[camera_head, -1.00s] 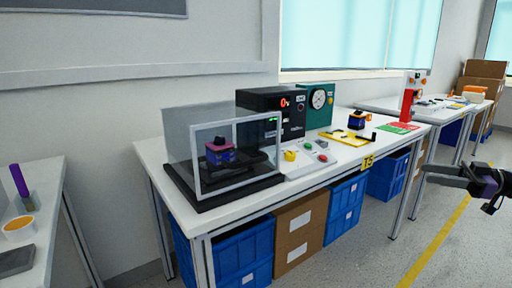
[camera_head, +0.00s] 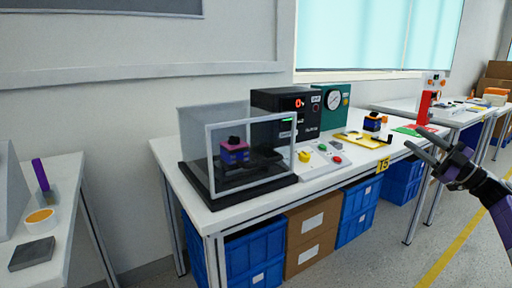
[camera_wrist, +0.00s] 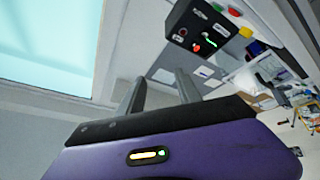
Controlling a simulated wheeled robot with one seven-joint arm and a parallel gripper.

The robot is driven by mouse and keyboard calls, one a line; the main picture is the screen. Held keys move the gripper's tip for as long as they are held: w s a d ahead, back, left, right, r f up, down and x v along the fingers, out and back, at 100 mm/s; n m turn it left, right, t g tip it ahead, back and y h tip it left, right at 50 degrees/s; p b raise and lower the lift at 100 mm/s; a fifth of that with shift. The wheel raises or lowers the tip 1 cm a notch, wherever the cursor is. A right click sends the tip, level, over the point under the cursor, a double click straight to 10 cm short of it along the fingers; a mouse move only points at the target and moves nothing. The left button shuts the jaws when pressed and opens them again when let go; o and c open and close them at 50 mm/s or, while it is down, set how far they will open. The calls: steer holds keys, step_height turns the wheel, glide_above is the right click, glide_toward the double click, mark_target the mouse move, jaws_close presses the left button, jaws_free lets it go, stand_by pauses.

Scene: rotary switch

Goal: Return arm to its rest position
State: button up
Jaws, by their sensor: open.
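My gripper (camera_head: 428,146) is at the right side of the head view, raised in front of the bench's right end. Its two dark fingers are apart with nothing between them. In the wrist view the fingers (camera_wrist: 160,90) point away from a purple housing, toward the pale wall and window. My arm comes in from the right edge of the head view. The yellow rotary knob (camera_head: 304,156) is on a white control panel on the bench, left of my gripper and well apart from it.
The white bench (camera_head: 228,217) carries a clear enclosure (camera_head: 210,160) with a purple-and-blue part inside, a black box (camera_head: 290,110) with a red display and a green gauge box (camera_head: 333,97). Blue crates (camera_head: 248,262) and cartons stand underneath. A side table is at left. Floor at the right is open.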

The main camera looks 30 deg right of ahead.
steer(key=w+a+f+m+t+h, duration=0.2)
steer(key=a+f+m+h, duration=0.25)
steer(key=a, duration=0.35)
steer(key=w+a+f+m+t+h, duration=0.2)
steer(key=a+f+m+t+h, duration=0.15)
steer(key=a+f+h, duration=0.35)
steer(key=s+a+f+m+g+h, duration=0.1)
steer(key=s+a+f+m+g, duration=0.2)
steer(key=s+a+f, duration=0.5)
steer(key=s+a+f+m+g+h, duration=0.1)
steer(key=s+a+f+m+g, duration=0.3)
steer(key=a, duration=0.7)
steer(key=s+a+f+m+g+h, duration=0.15)
steer(key=s+a+f, duration=0.25)
steer(key=s+a, duration=0.5)
steer(key=s+a+f+n+g+y, duration=0.1)
steer(key=s+a+n+g+y, duration=0.1)
steer(key=s+a+y, duration=0.5)
steer(key=s+a+f+n+g+y, duration=0.15)
steer(key=s+a, duration=0.25)
steer(key=s, duration=0.8)
step_height(320, 180, up, 28)
steer(key=p, duration=2.7)
steer(key=shift+w+a+r+h, duration=0.15)
steer(key=shift+w+h, duration=0.25)
steer(key=shift+h, duration=0.05)
steer(key=shift+g, duration=0.25)
